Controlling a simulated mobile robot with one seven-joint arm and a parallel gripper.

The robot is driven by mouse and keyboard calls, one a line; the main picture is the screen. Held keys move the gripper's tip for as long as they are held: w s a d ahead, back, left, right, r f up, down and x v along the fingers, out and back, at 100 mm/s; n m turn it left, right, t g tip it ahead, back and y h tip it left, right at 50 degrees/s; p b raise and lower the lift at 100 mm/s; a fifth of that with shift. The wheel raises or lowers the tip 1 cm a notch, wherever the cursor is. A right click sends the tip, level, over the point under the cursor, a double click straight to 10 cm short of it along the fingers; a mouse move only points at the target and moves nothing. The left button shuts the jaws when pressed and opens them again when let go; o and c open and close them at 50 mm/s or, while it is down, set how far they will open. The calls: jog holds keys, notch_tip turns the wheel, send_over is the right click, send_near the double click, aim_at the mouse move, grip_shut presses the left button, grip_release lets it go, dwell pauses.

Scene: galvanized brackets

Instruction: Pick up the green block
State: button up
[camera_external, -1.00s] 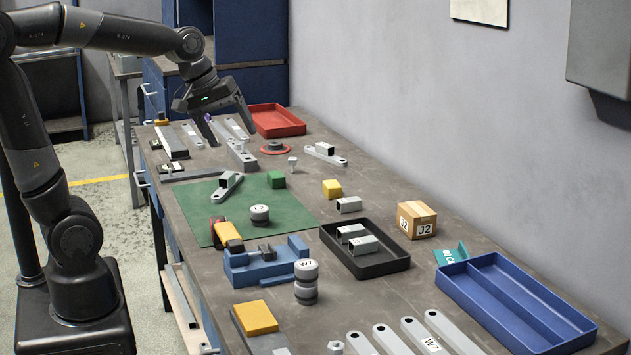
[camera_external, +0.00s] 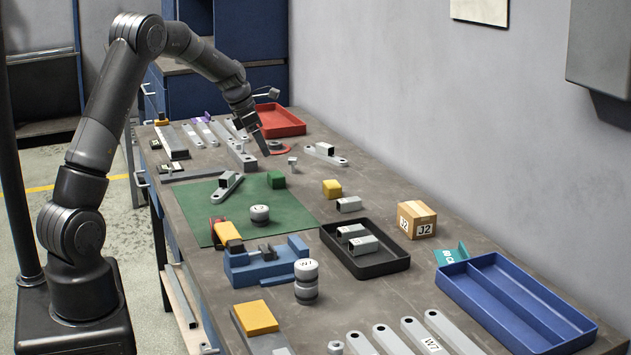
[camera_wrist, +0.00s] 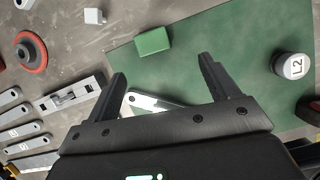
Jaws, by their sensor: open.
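The green block (camera_external: 276,179) lies on the far part of the green mat (camera_external: 290,215), near its right edge. In the wrist view the green block (camera_wrist: 153,41) sits beyond my fingertips, near the edge of the mat (camera_wrist: 235,25). My gripper (camera_external: 262,150) is above the table, up and left of the block in the external view. In the wrist view my gripper (camera_wrist: 163,70) is open, with its two fingers wide apart and nothing between the tips. A grey bracket (camera_wrist: 150,104) on the mat lies partly hidden behind my gripper's body.
A white-topped cylinder marked L2 (camera_wrist: 291,65) and a grey bracket (camera_external: 227,186) are on the mat near the block. A red disc (camera_wrist: 31,52), a red tray (camera_external: 277,121) and a yellow block (camera_external: 332,189) stand around. Bare table lies right of the green block.

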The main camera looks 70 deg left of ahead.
aim_at(274, 174)
jog(key=shift+n, duration=0.3)
jog(key=x, duration=0.4)
jog(key=a+x, duration=0.1)
jog(key=x, duration=0.6)
jog(key=shift+a+f, duration=0.35)
jog(key=shift+f, duration=0.05)
jog(key=shift+c, duration=0.2)
jog(key=c, duration=1)
jog(key=shift+c, duration=0.5)
jog(key=shift+r, duration=0.15)
